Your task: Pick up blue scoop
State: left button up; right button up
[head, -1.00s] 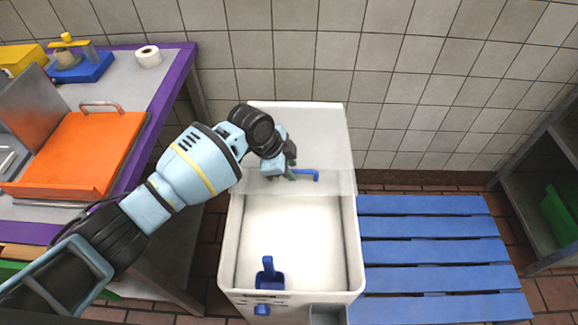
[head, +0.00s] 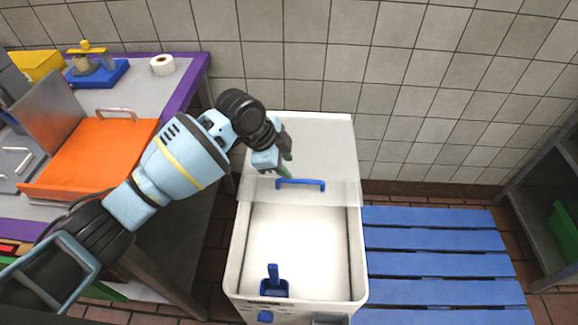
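The blue scoop (head: 273,287) lies inside the white bin (head: 236,255), at its near left inner corner, with its handle pointing up and away. The bin's lid (head: 325,150) is slid back over the far part, so the near part is open. The lid has a blue handle (head: 312,186). My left gripper (head: 287,166) is above the lid, just beyond the left end of the handle and apart from the scoop. Its fingers are small and partly hidden by the wrist, so I cannot tell if they are open. My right gripper is out of view.
On the left, a table with a purple edge (head: 185,95) holds an orange slab (head: 95,155) and a tape roll (head: 162,65). A blue slatted pallet (head: 440,242) lies right of the bin. A shelf with a green crate (head: 568,235) stands far right.

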aim_at(272, 287)
jog(key=k, duration=1)
